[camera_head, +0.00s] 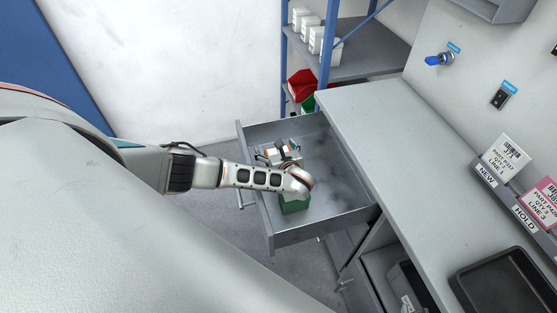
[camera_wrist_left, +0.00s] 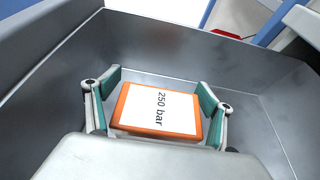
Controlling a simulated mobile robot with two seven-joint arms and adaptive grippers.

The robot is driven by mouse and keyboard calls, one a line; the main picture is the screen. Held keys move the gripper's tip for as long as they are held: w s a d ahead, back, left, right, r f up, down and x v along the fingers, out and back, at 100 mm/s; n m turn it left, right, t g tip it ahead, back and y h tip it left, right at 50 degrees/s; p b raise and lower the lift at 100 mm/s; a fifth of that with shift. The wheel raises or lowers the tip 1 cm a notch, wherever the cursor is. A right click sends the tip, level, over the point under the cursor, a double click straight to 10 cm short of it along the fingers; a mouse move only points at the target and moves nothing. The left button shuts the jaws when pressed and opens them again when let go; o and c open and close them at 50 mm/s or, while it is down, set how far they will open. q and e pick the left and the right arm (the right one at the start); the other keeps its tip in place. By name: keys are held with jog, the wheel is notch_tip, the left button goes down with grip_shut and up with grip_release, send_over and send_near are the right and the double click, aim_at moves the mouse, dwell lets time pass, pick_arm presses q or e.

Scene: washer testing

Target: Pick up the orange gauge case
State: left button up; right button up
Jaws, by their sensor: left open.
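The orange gauge case (camera_wrist_left: 157,110) lies on the floor of the open grey drawer (camera_head: 338,188), with a white label reading "250 bar" facing up. My left gripper (camera_head: 279,152) reaches down into the drawer, and its fingers also show in the left wrist view (camera_wrist_left: 160,88). It is open, with one teal-padded finger on each side of the orange case. Small gaps seem to show between pads and case; contact cannot be told. In the head view the gripper and wrist mostly hide the orange case. My right gripper is not in view.
A green case (camera_head: 294,206) sits in the drawer near its front, partly under my left wrist. The drawer walls rise close around the gripper. The workbench (camera_head: 375,130) stands to the right, with a black tray (camera_head: 500,285). A shelf (camera_head: 350,62) with white boxes stands behind.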

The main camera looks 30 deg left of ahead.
pick_arm(q)
jog(key=c, duration=1.2)
jog(key=shift+r, duration=0.1)
